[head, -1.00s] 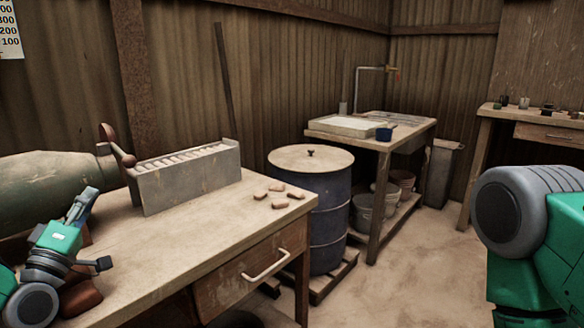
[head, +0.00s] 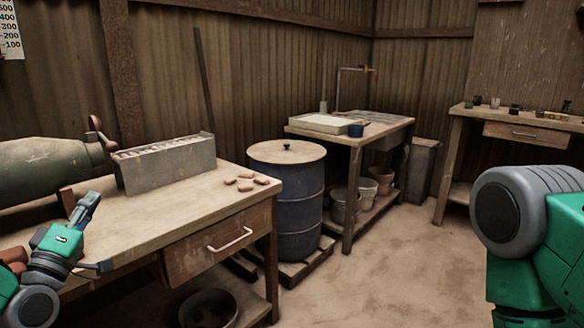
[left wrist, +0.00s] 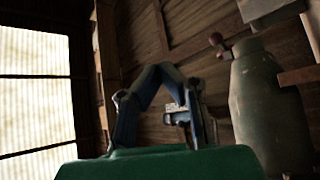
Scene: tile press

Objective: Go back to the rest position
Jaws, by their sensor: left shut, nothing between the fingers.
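My left gripper (head: 86,211) shows at the lower left of the head view, in front of the near table's left part, with its fingers pointing up. It is shut and empty. In the left wrist view the closed fingers (left wrist: 160,72) meet in a point, with only the wall behind them. My right gripper is out of view; a grey and green part of my right arm shows at the right edge of the head view.
The wooden table (head: 130,220) bears a grey slotted block (head: 168,165) and several small reddish pieces (head: 246,184). A green cylinder (head: 45,165) lies at the left. A blue drum (head: 290,200) stands beside the table. A basin bench (head: 350,140) is behind. Floor (head: 385,260) is clear at centre right.

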